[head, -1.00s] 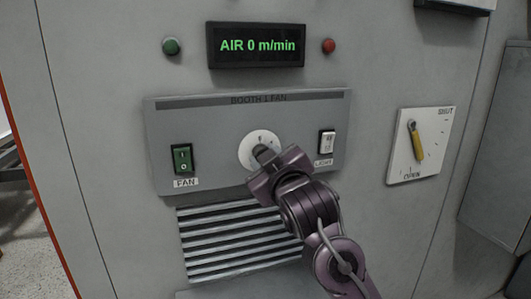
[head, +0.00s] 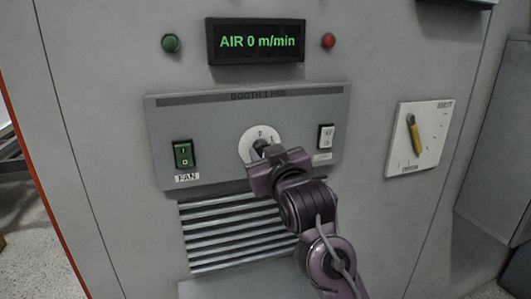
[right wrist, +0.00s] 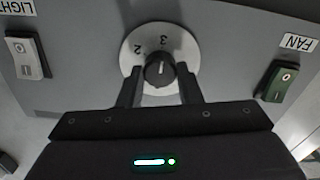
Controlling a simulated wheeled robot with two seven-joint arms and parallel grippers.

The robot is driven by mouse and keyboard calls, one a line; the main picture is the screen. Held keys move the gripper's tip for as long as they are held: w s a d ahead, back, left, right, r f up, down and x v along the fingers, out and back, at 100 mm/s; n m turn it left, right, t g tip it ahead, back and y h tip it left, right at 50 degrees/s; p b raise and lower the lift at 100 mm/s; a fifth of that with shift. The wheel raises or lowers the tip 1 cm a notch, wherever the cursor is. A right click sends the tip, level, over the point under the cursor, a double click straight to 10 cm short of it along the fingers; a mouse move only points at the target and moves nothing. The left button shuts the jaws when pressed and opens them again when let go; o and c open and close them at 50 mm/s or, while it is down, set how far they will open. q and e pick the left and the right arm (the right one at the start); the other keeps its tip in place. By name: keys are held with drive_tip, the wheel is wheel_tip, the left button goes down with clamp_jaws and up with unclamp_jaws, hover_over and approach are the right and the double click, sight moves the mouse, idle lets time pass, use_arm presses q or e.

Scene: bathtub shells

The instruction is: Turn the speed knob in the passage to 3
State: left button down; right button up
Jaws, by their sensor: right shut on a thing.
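The speed knob (right wrist: 160,72) is a small dark knob with a pale line, at the middle of a white round dial (right wrist: 129,62). In the right wrist view the numerals 2 and 3 show upside down on the dial; the line runs roughly up and down, and I cannot tell which end points. In the head view the dial (head: 247,147) shows a 0 at its top. My right gripper (right wrist: 160,88) is shut on the knob, one finger on each side; in the head view it (head: 265,151) hides the dial's lower right. My left gripper is out of view.
The display (head: 257,42) reads AIR 0 m/min, between a green (head: 171,43) and a red lamp (head: 328,41). A green FAN switch (head: 183,154) and white LIGHT switch (head: 325,138) flank the dial. A yellow lever (head: 415,135) is at right; a slatted vent (head: 230,240) lies below.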

drive_tip(key=shift+f, duration=0.2)
drive_tip(key=o, duration=1)
drive_tip(key=shift+r, duration=0.1)
drive_tip(key=b+v, duration=0.1)
drive_tip(key=v, duration=0.7)
drive_tip(key=shift+b, duration=0.3)
